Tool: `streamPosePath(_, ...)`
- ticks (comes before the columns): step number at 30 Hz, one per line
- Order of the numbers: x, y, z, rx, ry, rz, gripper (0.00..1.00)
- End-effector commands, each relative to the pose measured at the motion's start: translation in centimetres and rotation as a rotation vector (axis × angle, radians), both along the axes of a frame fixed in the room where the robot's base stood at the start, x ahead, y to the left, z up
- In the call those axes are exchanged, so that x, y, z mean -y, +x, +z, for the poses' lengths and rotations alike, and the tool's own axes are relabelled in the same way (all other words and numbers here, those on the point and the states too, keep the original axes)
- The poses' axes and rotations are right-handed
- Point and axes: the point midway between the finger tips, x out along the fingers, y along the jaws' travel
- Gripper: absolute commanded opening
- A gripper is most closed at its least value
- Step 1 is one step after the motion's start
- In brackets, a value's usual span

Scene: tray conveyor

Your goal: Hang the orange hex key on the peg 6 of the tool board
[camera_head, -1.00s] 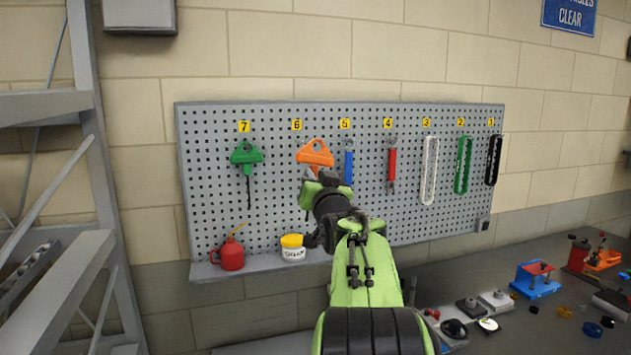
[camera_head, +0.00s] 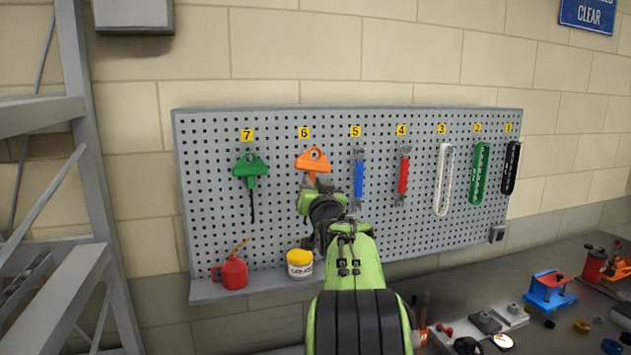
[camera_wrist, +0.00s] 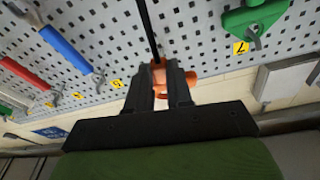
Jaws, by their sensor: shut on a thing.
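The orange hex key (camera_head: 313,160) has a wide orange handle with a hole near its top. It appears just under the yellow 6 label (camera_head: 304,133) on the grey tool board (camera_head: 220,215). My gripper (camera_head: 318,183) is below the handle and shut on it. In the wrist view my gripper (camera_wrist: 162,80) has its two dark fingers around the orange handle (camera_wrist: 190,83), and the key's black shaft (camera_wrist: 148,28) runs out between them. Peg 6 itself is hidden behind the handle, so I cannot tell whether the hole is around it.
A green hex key (camera_head: 250,168) hangs at 7, left of my gripper. A blue-handled tool (camera_head: 359,180) hangs close on the right at 5, and a red one (camera_head: 403,175) at 4. A red oil can (camera_head: 232,273) and a yellow-lidded tub (camera_head: 300,264) stand on the shelf below.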

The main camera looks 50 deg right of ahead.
Motion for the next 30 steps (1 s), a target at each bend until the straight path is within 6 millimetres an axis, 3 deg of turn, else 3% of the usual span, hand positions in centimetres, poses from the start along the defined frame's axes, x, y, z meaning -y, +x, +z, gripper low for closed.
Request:
streamPosePath(23,2.5,4.7,0.0,0.001,0.001,0.001,0.0)
streamPosePath(30,3.0,5.6,-1.1,0.002,-0.002,0.002,0.0)
